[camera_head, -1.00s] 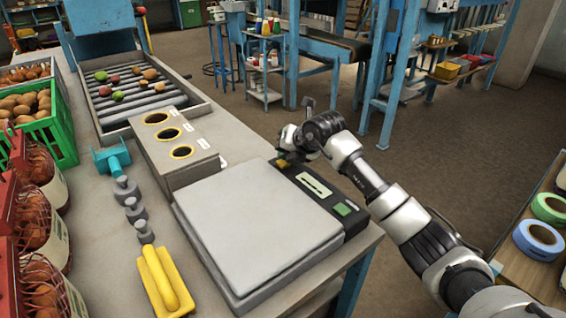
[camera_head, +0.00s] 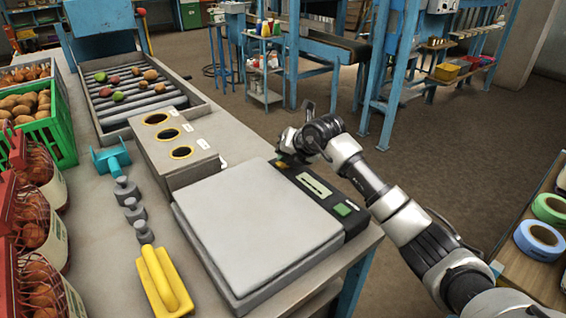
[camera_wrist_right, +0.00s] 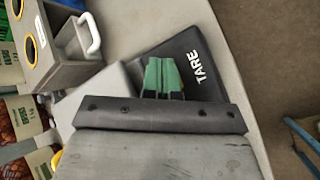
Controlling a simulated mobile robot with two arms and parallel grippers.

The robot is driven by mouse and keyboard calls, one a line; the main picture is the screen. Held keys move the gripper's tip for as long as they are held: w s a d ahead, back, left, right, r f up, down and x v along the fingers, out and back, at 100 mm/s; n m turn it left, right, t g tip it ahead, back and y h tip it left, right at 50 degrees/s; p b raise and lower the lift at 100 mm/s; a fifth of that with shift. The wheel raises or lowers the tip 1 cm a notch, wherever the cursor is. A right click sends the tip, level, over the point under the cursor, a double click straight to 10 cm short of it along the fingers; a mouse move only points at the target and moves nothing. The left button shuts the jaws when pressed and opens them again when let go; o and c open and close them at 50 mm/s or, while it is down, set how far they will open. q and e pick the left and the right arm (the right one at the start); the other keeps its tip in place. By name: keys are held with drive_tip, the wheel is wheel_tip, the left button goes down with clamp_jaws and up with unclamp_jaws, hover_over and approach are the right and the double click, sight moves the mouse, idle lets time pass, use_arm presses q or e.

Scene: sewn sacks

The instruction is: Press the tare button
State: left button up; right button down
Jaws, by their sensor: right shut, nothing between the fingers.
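A bench scale with a flat grey plate (camera_head: 250,222) has a black control panel (camera_head: 309,190) along its right side. The panel carries a display (camera_head: 314,184), a green button (camera_head: 343,209) near its front and a small yellow patch (camera_head: 281,165) at its far end. My right gripper (camera_head: 286,158) is shut and empty, low over that far end. In the right wrist view its green fingertips (camera_wrist_right: 163,72) are together over the panel beside the white TARE lettering (camera_wrist_right: 200,68). The fingers hide the panel under them, so contact cannot be told. My left gripper is not in view.
A grey box with three round openings (camera_head: 181,153) stands behind the scale. Netted sacks (camera_head: 38,225) line the left edge.

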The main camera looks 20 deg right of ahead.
drive_tip(key=shift+r+p, duration=0.55)
drive_tip(key=shift+r, duration=0.3)
drive_tip(key=shift+r+p, duration=1.7)
drive_tip(key=shift+r, duration=0.85)
drive_tip(key=shift+f, duration=0.1)
